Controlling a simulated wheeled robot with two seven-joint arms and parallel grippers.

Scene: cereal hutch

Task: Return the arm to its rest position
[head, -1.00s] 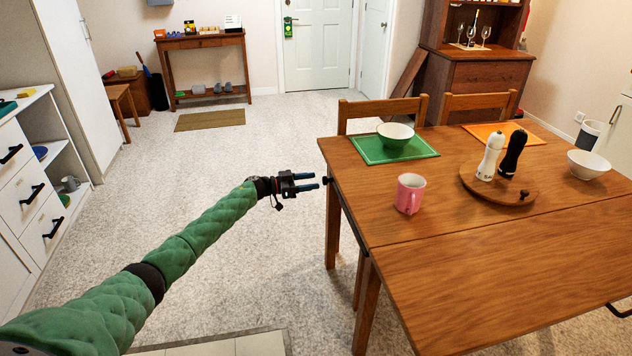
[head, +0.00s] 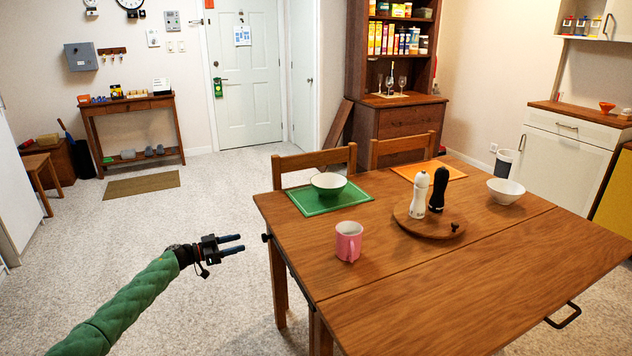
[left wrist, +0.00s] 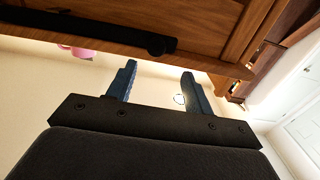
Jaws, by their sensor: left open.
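My left arm, in a green quilted sleeve, comes in from the lower left in the head view. Its gripper (head: 230,244) is in the air left of the wooden table (head: 420,290), apart from the table's left edge. In the left wrist view the two blue fingers (left wrist: 160,85) stand apart with nothing between them, and the table's dark wooden side shows above them. My right gripper is not in the head view.
On the table are a pink mug (head: 348,241), a white-green bowl (head: 328,184) on a green placemat (head: 312,204), a round board (head: 418,227) with white (head: 419,195) and black (head: 438,190) mills, and a white bowl (head: 505,191). Carpet left of the table is clear.

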